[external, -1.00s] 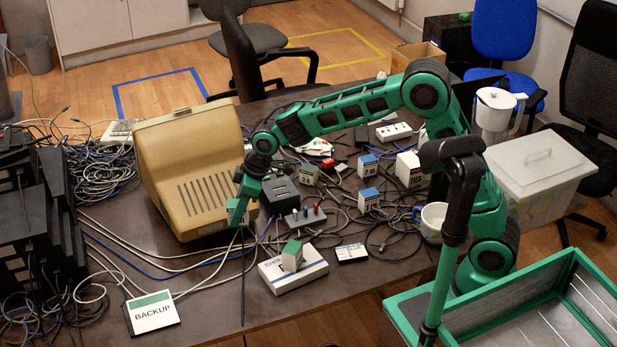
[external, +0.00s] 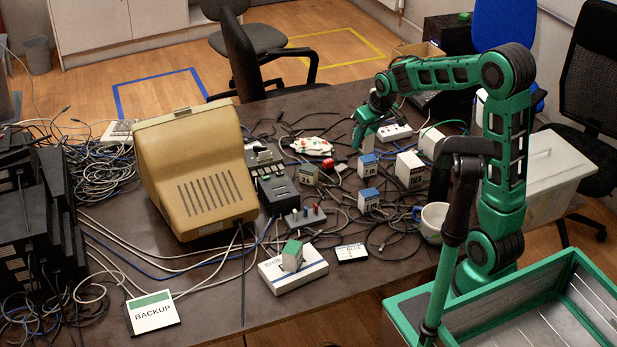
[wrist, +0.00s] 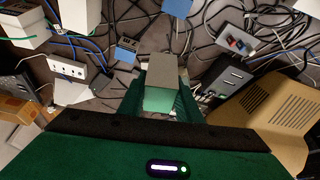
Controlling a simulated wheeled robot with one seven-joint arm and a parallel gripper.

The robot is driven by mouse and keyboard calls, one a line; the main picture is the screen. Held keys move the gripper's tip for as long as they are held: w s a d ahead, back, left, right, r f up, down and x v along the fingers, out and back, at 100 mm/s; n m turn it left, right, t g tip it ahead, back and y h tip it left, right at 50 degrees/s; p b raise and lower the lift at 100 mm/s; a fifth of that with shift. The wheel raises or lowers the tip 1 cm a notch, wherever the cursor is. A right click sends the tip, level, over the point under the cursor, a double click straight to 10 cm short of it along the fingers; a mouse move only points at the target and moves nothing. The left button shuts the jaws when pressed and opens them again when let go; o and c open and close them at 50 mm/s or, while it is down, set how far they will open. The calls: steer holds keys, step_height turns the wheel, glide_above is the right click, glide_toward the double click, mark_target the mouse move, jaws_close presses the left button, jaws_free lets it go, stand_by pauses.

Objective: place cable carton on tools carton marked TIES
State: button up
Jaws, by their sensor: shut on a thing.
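My gripper (external: 362,136) is over the far middle of the desk, right of the beige computer. In the wrist view, my gripper (wrist: 165,100) is shut on a small carton with a grey top and green side (wrist: 162,85), which I take as the cable carton. It is hard to make out in the external view. A white carton (external: 410,170) with small dark lettering, which looks like TIES, stands on the desk to the right and nearer the camera than my gripper. Its top looks clear.
Blue-topped cartons (external: 368,167) stand left of the white carton. Another white carton (external: 430,145), a power strip (external: 394,133) and a mug (external: 433,220) are close by. Loose cables cover much of the desk. A green-topped carton (external: 291,256) sits on a white device.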

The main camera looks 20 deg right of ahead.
steer(key=s+d+m+h, duration=0.1)
steer(key=s+d+m, duration=0.1)
steer(key=d, duration=0.7)
glide_toward(408, 156)
steer(key=shift+w+a, duration=0.5)
steer(key=shift+w, duration=0.2)
steer(key=shift+w+d+f, duration=0.15)
steer(key=shift+d+f, duration=0.2)
steer(key=shift+d, duration=0.1)
steer(key=shift+f, duration=2)
steer(key=shift+f, duration=0.1)
steer(key=o, duration=1.1)
